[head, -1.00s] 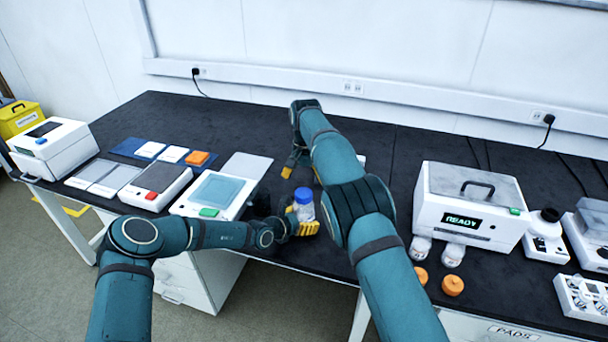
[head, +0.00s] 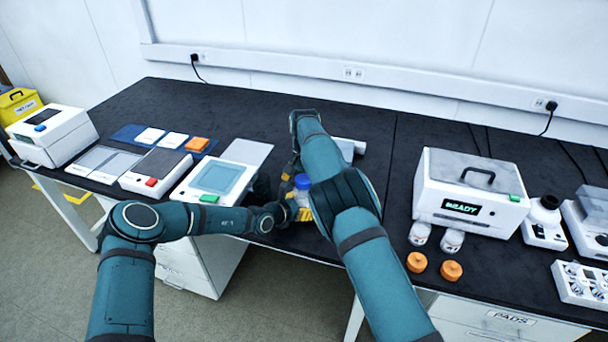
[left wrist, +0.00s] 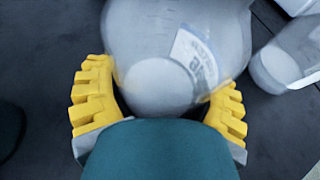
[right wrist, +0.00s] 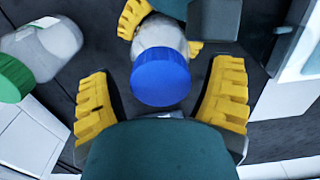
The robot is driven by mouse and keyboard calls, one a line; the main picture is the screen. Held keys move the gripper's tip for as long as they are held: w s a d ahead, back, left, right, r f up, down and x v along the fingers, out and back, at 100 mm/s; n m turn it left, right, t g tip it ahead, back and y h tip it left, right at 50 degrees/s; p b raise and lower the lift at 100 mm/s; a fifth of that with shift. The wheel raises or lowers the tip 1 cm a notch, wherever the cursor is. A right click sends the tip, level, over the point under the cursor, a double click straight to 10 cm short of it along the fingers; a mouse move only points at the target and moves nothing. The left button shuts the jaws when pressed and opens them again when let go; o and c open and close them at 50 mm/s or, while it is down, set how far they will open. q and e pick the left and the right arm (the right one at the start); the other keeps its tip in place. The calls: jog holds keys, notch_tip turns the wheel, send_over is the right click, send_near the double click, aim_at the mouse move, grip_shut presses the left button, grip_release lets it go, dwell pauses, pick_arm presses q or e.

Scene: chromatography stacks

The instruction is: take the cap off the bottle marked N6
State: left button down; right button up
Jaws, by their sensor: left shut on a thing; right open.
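A clear bottle (head: 303,200) with a blue cap (head: 302,182) stands upright near the table's front edge. My left gripper (head: 294,212) is shut around its body. In the left wrist view the bottle (left wrist: 150,30) fills the space between the yellow fingers; its label is blurred and tilted, with a marking that may be N6. My right gripper (right wrist: 162,80) is open above the bottle. In the right wrist view its fingers lie on either side of the blue cap (right wrist: 161,77), with gaps, not touching it. My right arm partly hides the bottle in the head view.
A screen device (head: 215,178) is left of the bottle. To the right are a READY box (head: 470,190), two bottles and two orange caps (head: 451,271). The table's back middle is clear.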

jog(key=c, duration=1.3)
jog(key=shift+o, duration=0.2)
jog(key=shift+n, duration=1.3)
jog(key=shift+r, duration=0.15)
jog(key=shift+r, duration=0.9)
jog(key=shift+r, duration=0.15)
jog(key=shift+r, duration=1.9)
pick_arm(q)
grip_release()
